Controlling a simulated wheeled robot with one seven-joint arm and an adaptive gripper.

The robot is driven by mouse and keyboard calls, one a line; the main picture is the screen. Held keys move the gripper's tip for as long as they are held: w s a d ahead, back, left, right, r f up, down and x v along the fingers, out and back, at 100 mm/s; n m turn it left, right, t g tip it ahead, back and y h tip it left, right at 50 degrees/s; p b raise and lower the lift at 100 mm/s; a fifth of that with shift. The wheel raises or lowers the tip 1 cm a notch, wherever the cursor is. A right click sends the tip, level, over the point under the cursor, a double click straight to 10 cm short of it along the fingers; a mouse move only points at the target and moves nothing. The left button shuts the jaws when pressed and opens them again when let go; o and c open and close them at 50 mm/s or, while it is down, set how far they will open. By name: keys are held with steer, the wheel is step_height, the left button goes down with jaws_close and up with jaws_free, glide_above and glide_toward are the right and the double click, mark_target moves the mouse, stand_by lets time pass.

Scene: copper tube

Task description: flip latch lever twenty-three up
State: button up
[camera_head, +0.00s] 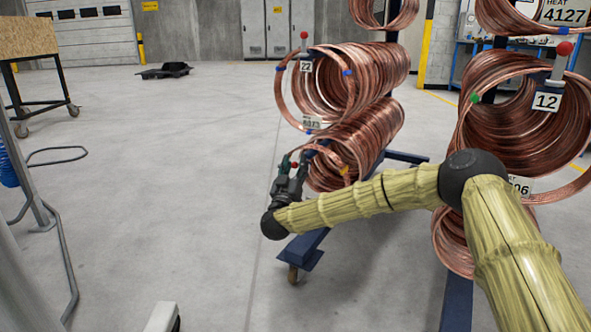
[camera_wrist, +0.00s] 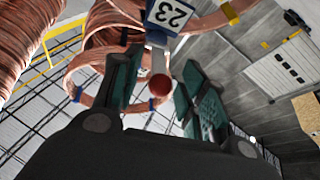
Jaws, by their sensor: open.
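The lever with a red ball knob (camera_wrist: 160,85) sticks out from beside the "23" plate (camera_wrist: 168,14) on a copper coil rack. In the wrist view its pale shaft (camera_wrist: 157,58) runs from the plate to the knob. My gripper (camera_wrist: 158,72) is open, with one teal finger on each side of the knob; whether either touches it I cannot tell. In the head view my gripper (camera_head: 296,160) is at the front of the lower copper coil (camera_head: 360,140). The small red knob (camera_head: 295,166) shows there between the fingers; the plate is not readable.
Above, lever 22 (camera_head: 304,44) points up with its "22" plate (camera_head: 306,66). To the right, another coil rack carries the "12" plate (camera_head: 546,101) and an upright red-knobbed lever (camera_head: 564,50). The rack's blue base (camera_head: 305,247) lies below my arm.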

jaws_close()
